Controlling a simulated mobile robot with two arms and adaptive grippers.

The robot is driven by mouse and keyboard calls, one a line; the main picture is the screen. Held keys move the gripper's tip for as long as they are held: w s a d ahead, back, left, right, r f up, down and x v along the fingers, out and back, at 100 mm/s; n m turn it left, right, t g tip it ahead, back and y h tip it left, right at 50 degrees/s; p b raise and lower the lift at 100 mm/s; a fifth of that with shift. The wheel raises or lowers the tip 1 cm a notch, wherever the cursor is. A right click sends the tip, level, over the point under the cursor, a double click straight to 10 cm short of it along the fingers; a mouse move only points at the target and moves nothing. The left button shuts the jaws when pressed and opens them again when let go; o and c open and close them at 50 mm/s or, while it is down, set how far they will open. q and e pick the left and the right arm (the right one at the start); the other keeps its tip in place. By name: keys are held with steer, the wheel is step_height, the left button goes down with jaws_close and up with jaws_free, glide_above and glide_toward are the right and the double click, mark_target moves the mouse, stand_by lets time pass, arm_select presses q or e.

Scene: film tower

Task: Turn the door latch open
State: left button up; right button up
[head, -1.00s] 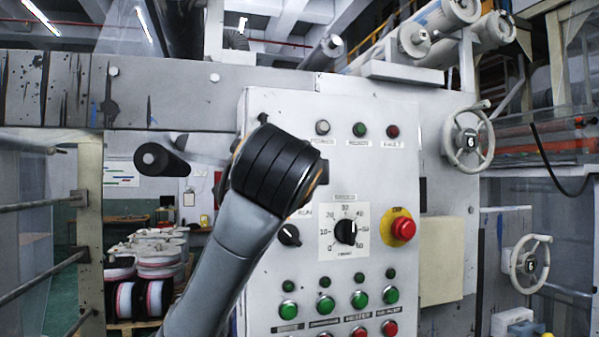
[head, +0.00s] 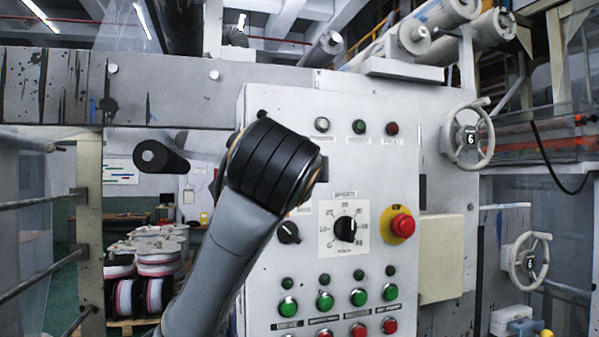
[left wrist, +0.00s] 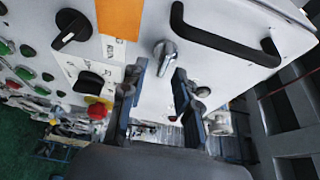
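The door latch, a small silver lever (left wrist: 165,56), sits on a white door panel (left wrist: 225,75) in the left wrist view. It lies just beyond and between the fingertips of my left gripper (left wrist: 160,72). The two blue-grey fingers are apart with one on each side of the latch, and I cannot tell whether either touches it. A black bar handle (left wrist: 222,38) is on the same panel, right of the latch. In the head view, my grey left arm with its black joint crosses in front of the control cabinet, and the latch cannot be made out. My right gripper is not in view.
The control cabinet (head: 385,190) carries a black dial (head: 346,229), a red stop button (head: 402,225) and several green buttons. Handwheels (head: 469,138) stand at its right. Wrapped rolls (head: 150,262) stand on a pallet at the left. Metal rails (head: 45,203) run along the left edge.

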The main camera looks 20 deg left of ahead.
arm_select(q)
steer(key=v, duration=0.6)
steer(key=shift+s, duration=0.3)
